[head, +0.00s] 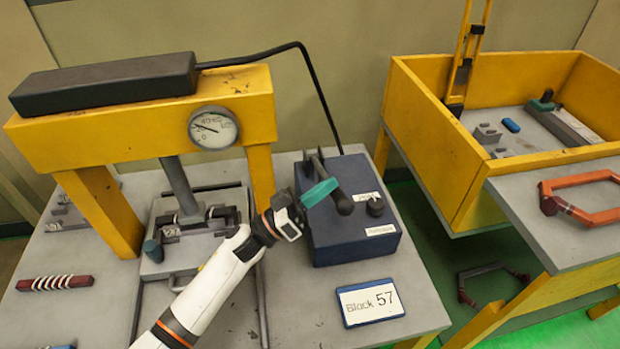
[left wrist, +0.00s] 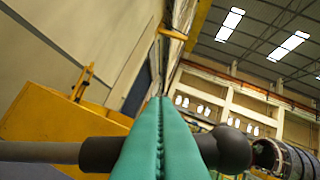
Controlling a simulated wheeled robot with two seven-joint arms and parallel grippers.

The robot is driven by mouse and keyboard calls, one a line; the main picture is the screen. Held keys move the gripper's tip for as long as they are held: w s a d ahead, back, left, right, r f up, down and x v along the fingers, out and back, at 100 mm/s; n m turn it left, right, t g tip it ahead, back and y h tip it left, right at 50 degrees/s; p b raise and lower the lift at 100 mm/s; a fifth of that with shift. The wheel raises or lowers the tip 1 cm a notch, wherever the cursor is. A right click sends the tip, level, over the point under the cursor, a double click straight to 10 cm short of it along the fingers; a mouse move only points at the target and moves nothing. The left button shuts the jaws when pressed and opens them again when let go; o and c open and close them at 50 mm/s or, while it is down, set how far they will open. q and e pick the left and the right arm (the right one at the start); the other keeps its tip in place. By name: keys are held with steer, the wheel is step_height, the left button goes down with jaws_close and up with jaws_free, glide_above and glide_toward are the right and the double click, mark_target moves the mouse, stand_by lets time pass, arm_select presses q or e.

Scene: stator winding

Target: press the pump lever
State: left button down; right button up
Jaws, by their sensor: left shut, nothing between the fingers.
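The blue pump box (head: 350,237) stands on the grey table, right of the yellow press frame. Its pump lever (head: 344,204) is a thin rod with a dark, rounded grip, sloping down toward the front. My left gripper (head: 320,192) reaches in from the lower left; its teal fingers are shut and empty, lying across the lever. In the left wrist view, the shut fingers (left wrist: 160,135) cross in front of the lever grip (left wrist: 233,150), which shows on both sides of them. The picture does not settle whether they touch. My right gripper is not in view.
The press frame (head: 130,128) carries a round gauge (head: 213,128). A black hose (head: 318,85) runs down to the pump. A dark knob (head: 375,207) sits on the box, and a "Block 57" sign (head: 370,302) lies in front. A yellow bin (head: 430,140) stands to the right.

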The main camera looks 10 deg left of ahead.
arm_select(q)
steer(key=shift+s+d+f, duration=0.15)
steer(key=shift+s+f, duration=0.05)
steer(key=shift+f, duration=0.4)
step_height(320, 180, down, 9)
steer(key=s+m+g+h+b, duration=0.2)
steer(key=m+g+b, duration=0.2)
steer(key=m+b, duration=0.3)
steer(key=b, duration=0.3)
steer(key=shift+s+d+f+g+h+b, duration=0.2)
steer(key=shift+d+g+h+b, duration=0.1)
steer(key=shift+d+g, duration=0.1)
step_height(320, 180, up, 10)
steer(key=shift+p, duration=0.35)
stand_by(1.0)
